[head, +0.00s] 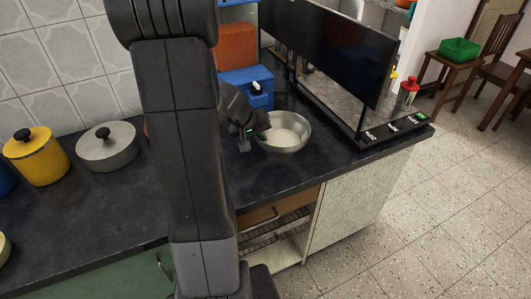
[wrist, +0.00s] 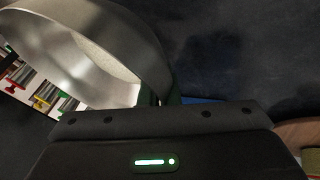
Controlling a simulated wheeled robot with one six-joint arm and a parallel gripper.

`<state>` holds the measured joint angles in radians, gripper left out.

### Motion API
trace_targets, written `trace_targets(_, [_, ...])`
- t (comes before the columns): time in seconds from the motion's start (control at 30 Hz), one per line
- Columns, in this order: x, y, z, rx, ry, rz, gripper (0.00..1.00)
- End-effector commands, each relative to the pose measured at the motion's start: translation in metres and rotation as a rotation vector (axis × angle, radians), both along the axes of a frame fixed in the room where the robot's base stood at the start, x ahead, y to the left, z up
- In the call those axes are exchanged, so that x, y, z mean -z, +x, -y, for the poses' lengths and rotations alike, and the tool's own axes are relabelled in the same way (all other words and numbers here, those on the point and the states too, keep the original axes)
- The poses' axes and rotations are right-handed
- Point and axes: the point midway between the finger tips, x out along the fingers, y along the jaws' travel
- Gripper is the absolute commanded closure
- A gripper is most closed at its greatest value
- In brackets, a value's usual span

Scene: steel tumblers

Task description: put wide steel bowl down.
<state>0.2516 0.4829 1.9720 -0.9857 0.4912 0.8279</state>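The wide steel bowl (head: 287,134) is at the right part of the dark counter, upright, with its open side up. I cannot tell whether its base touches the counter. My gripper (head: 246,141) is at the bowl's left rim, with the fingers partly hidden. In the wrist view the bowl's shiny wall (wrist: 150,45) runs down to my gripper (wrist: 163,98), which appears shut on the rim.
The dark counter (head: 100,228) has free room in front of the bowl. A blue box (head: 246,82) stands behind it, and a black-framed screen (head: 330,48) is to its right. A grey lidded pot (head: 108,150) and a yellow pot (head: 37,160) stand left.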

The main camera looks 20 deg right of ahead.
Motion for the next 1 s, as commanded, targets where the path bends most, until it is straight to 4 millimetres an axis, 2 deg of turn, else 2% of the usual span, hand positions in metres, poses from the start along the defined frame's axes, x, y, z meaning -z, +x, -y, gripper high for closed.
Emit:
trace_targets(0.03, [0.014, -0.001, 0.001, 0.000, -0.001, -0.004, 1.00])
trace_targets(0.1, [0.023, 0.000, 0.000, 0.000, 0.001, -0.002, 1.00])
trace_targets(0.27, [0.035, 0.000, 0.000, 0.000, -0.001, -0.001, 1.00])
trace_targets(0.5, [0.065, 0.000, 0.001, 0.000, -0.001, -0.001, 1.00])
trace_targets(0.97, [0.071, 0.001, 0.000, 0.000, 0.000, 0.001, 1.00])
trace_targets(1.0, [0.070, 0.000, 0.000, 0.000, 0.000, 0.001, 0.94])
